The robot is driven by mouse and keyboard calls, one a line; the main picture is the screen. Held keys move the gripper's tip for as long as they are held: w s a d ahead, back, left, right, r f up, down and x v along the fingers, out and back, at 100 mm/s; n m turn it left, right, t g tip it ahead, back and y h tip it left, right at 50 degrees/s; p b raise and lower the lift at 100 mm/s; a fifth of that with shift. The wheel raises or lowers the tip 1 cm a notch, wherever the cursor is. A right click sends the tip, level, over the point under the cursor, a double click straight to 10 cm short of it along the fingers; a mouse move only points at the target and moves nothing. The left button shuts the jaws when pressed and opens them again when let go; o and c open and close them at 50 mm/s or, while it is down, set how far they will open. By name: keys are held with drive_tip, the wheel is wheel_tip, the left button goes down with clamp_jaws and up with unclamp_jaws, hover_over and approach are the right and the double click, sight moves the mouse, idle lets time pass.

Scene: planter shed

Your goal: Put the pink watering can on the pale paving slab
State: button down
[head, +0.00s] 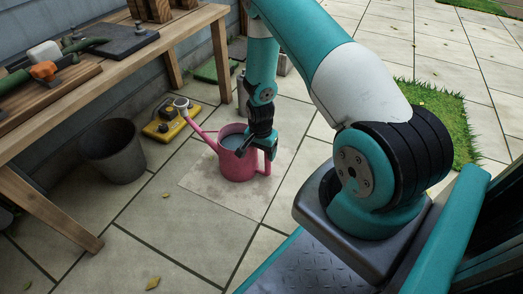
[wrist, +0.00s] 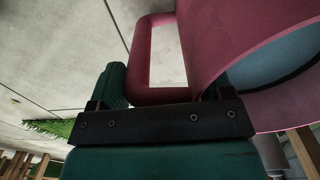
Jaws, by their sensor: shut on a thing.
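The pink watering can (head: 236,160) stands upright over the pale paving slab (head: 222,196), its spout pointing to the upper left. Its base looks on or very close to the slab; I cannot tell whether it touches. My gripper (head: 262,146) is shut on the can's handle, at the right side of the can. In the wrist view the pink handle loop (wrist: 145,50) runs down to my gripper (wrist: 150,98), with the can's body at the upper right. The exact grip contact is partly hidden by the gripper.
A wooden bench (head: 160,45) with tools is at the upper left. Grass (head: 440,115) lies at the right. The paving in front of the slab is mostly clear.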

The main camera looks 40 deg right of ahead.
unclamp_jaws()
wheel_tip(320, 180, up, 12)
drive_tip(key=p, duration=0.7)
drive_tip(key=shift+w+p, duration=0.1)
drive_tip(key=shift+p, duration=0.3)
drive_tip(key=a+r+n+t+y, duration=0.1)
drive_tip(key=a+r+n, duration=0.4)
drive_tip(key=a+r, duration=0.55)
drive_tip(key=a+r+n+y, duration=0.1)
drive_tip(key=a+r+n, duration=0.5)
drive_tip(key=r, duration=0.7)
drive_tip(key=s+a+r+n, duration=0.3)
drive_tip(key=s+r, duration=0.1)
drive_tip(key=s, duration=0.2)
drive_tip(key=s+a+r+n+y, duration=0.1)
drive_tip(key=s+a+r+n, duration=0.2)
drive_tip(key=s, duration=0.3)
drive_tip(key=s+a+r+n+y, duration=0.1)
drive_tip(key=s+a+r+n, duration=0.3)
drive_tip(key=s+a+r, duration=0.1)
drive_tip(key=shift+s+r+g, duration=0.2)
drive_tip(key=shift+s+g, duration=0.2)
drive_tip(key=shift+s, duration=0.45)
